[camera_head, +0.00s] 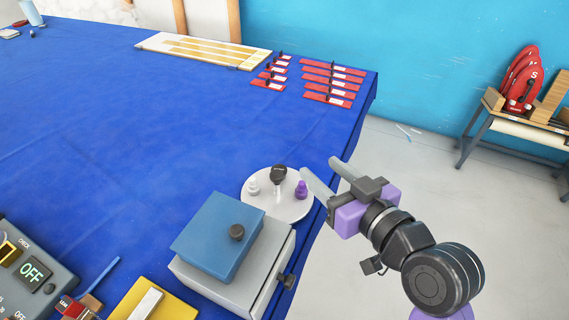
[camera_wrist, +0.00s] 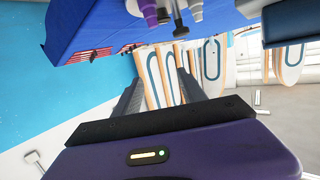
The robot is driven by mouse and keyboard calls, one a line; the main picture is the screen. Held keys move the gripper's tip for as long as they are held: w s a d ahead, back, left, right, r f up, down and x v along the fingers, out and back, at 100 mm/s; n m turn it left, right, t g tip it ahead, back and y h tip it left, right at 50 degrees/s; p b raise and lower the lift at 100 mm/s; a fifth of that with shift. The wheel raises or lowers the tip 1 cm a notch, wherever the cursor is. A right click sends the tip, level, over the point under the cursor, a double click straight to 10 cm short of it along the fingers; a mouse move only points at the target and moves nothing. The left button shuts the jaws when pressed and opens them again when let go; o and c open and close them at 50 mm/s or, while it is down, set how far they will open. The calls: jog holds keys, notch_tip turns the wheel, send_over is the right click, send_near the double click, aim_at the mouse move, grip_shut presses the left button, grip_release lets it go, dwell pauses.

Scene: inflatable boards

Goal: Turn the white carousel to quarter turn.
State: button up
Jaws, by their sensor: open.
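The white carousel (camera_head: 264,208) is a round disc near the right edge of the blue table, behind the blue box. On it stand a white piece (camera_head: 253,187), a black knob-like piece (camera_head: 279,173) and a purple piece (camera_head: 301,190). In the wrist view the purple piece (camera_wrist: 148,12) and pale pieces show at the top edge. My gripper (camera_head: 320,176) is open and empty. In the head view its fingers reach from the right toward the carousel's purple side; I cannot tell whether they touch it.
A blue box (camera_head: 217,237) with a black knob sits on a grey drawer unit (camera_head: 262,262), close in front of the carousel. An OFF panel (camera_head: 33,272) and a yellow pad (camera_head: 172,306) lie front left. Red strips (camera_head: 333,78) lie at the back. The table's middle is clear.

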aim_at(280, 177)
jog(key=w+a+f+n+g, duration=0.1)
jog(key=a+f, duration=0.1)
jog(key=a+f+g, duration=0.1)
jog(key=a+f, duration=0.1)
jog(key=a, duration=0.1)
jog(key=w+a+f+n+g+p, duration=0.1)
jog(key=a, duration=0.2)
jog(key=shift+w+f+n+y, duration=0.3)
jog(key=shift+w+f, duration=0.05)
jog(key=shift+f, duration=0.05)
jog(key=shift+c, duration=0.4)
grip_shut()
dwell(0.9)
